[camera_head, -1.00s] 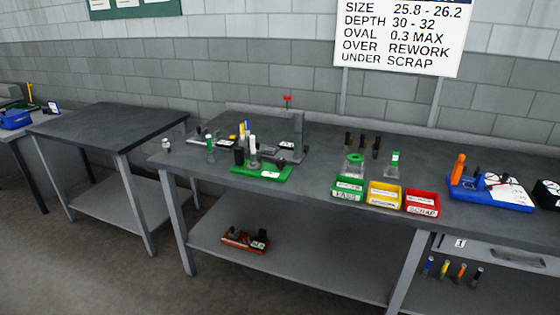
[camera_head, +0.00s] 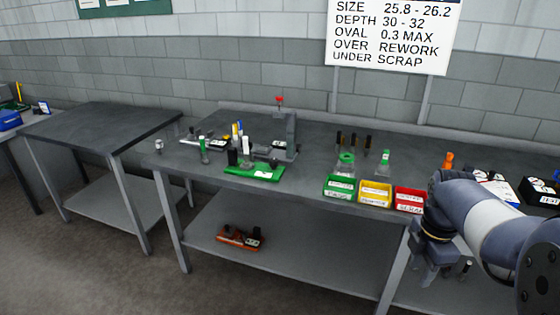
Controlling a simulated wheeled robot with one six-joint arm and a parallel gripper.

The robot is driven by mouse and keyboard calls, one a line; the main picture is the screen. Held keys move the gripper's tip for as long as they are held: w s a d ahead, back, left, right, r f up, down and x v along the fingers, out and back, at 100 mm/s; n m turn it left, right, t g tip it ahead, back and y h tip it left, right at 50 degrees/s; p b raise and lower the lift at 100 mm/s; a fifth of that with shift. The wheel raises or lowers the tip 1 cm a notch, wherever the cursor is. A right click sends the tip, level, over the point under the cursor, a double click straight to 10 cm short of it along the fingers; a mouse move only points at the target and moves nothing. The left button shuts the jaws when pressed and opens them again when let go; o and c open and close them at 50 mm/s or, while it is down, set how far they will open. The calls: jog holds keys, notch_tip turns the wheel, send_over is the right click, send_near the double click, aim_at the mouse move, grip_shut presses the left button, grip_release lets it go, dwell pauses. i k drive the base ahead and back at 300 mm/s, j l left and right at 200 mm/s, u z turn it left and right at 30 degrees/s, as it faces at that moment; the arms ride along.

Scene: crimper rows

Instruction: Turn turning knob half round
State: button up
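No part is clearly readable as the turning knob at this size. A green-based bench device (camera_head: 268,174) with a dark block and a pale upright post stands near the front edge of the long bench, left of centre. Behind it a grey press-like stand (camera_head: 291,133) has a red top piece (camera_head: 280,99). A small silver knob-like piece (camera_head: 158,146) sits at the bench's left end. My gripper (camera_head: 434,283) hangs at the lower right, in front of the bench and well away from these things. Its fingers are dark and small, and their gap is unclear.
Green (camera_head: 340,188), yellow (camera_head: 375,193) and red (camera_head: 409,200) bins line the bench front, near my arm. Glass flasks and dark bottles stand behind them. An orange-red device (camera_head: 240,238) lies on the lower shelf. The side table (camera_head: 105,125) is bare.

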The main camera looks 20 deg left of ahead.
aim_at(274, 162)
jog(key=i+j+u, duration=0.15)
jog(key=u, duration=0.3)
jog(key=i+u, duration=0.4)
jog(key=i+l+u, duration=0.1)
jog(key=i, duration=0.4)
jog(key=i+l+u, duration=0.1)
jog(key=i, duration=0.4)
jog(key=i+l+u, duration=0.1)
jog(key=i, duration=0.4)
jog(key=l, duration=0.1)
